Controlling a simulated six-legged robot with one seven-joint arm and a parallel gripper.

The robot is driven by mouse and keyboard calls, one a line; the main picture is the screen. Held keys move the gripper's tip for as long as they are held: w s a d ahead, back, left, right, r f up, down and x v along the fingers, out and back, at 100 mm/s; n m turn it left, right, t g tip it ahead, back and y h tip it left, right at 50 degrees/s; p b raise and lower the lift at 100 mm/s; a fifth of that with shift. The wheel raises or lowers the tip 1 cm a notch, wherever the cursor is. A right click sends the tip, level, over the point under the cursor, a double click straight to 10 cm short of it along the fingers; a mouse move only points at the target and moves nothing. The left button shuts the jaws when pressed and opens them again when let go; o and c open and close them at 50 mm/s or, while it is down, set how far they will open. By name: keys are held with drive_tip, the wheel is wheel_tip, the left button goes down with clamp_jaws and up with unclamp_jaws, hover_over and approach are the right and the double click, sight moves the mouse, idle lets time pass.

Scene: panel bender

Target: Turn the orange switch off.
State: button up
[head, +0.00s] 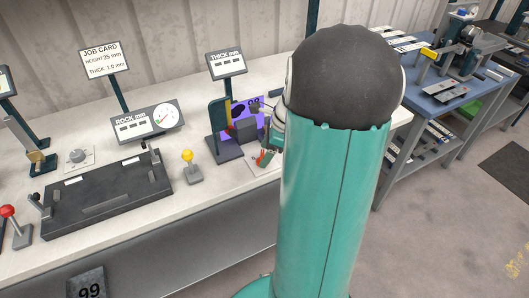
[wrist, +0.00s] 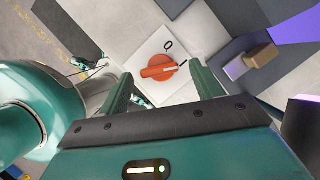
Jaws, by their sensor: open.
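The orange switch (wrist: 160,68) is a round knob with a raised bar, on a pale square plate (wrist: 142,48). Its bar lies nearly level in the wrist view, with a thin dark and light line at its right end. A dark "0" mark is on the plate above the knob. My gripper (wrist: 160,73) is open, with one green finger on each side of the knob. I cannot tell whether the fingers touch it. In the head view, the switch (head: 262,157) is small and partly hidden by my gripper (head: 268,148).
A dark thickness gauge stand (head: 226,150) with a purple panel stands beside the switch. A yellow-knobbed lever (head: 188,157) and a black fixture (head: 105,195) are to the left on the pale bench. My arm hides the bench's right part. A blue table (head: 440,100) stands farther right.

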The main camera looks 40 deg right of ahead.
drive_tip(key=shift+w+a+f, duration=0.15)
drive_tip(key=shift+w+f, duration=0.05)
drive_tip(key=shift+f, duration=0.4)
drive_tip(key=c, duration=1)
drive_tip(key=shift+n, duration=0.4)
drive_tip(key=n+g, duration=0.1)
drive_tip(key=n, duration=0.1)
drive_tip(key=n+g+y, duration=0.1)
drive_tip(key=n, duration=0.2)
drive_tip(key=shift+w, duration=0.2)
drive_tip(key=n+g, duration=0.2)
drive_tip(key=n, duration=0.4)
drive_tip(key=shift+w, duration=0.15)
